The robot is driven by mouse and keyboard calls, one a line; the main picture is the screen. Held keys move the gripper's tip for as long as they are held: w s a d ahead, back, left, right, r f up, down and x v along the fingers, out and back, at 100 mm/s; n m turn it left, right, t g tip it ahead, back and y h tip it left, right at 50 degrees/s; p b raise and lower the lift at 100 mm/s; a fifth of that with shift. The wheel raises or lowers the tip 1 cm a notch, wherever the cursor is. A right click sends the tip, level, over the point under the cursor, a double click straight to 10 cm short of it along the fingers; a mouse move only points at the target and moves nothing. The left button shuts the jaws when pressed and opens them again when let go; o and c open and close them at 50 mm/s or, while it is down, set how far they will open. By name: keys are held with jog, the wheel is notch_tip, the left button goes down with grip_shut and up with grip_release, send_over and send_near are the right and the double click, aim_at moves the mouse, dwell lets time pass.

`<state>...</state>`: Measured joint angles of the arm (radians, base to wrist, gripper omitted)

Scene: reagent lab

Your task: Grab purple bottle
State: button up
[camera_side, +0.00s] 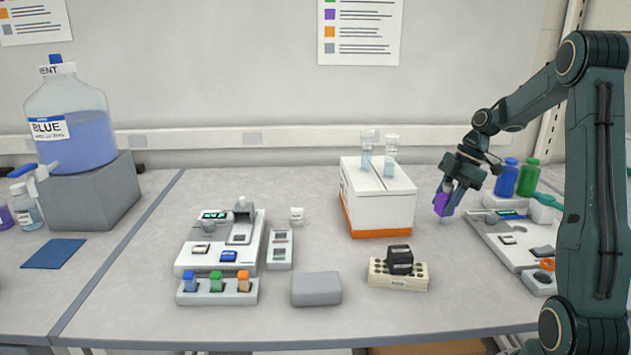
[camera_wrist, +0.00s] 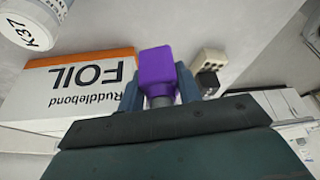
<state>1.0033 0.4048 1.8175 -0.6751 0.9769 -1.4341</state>
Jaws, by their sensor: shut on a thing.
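The purple bottle (camera_side: 441,203) is held in my gripper (camera_side: 447,200) at the right of the side view, just right of the white and orange box. In the wrist view the purple bottle (camera_wrist: 156,68) sits between the two blue-grey fingers of my gripper (camera_wrist: 158,90), which are shut on it. Its lower part is partly hidden by the fingers and the gripper body. In the side view it looks raised above the table, though its exact height is hard to tell.
The foil box (camera_side: 378,205) stands left of my gripper with two clear vials on top. Blue (camera_side: 507,177) and green bottles (camera_side: 528,177) stand behind to the right. A white device (camera_side: 505,240) lies below right. A block with a black piece (camera_side: 398,275) sits in front.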

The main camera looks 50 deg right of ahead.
notch_tip(320, 180, up, 11)
jog(key=shift+f, duration=0.15)
dwell(0.4)
jog(key=shift+w+a, duration=0.1)
dwell(0.5)
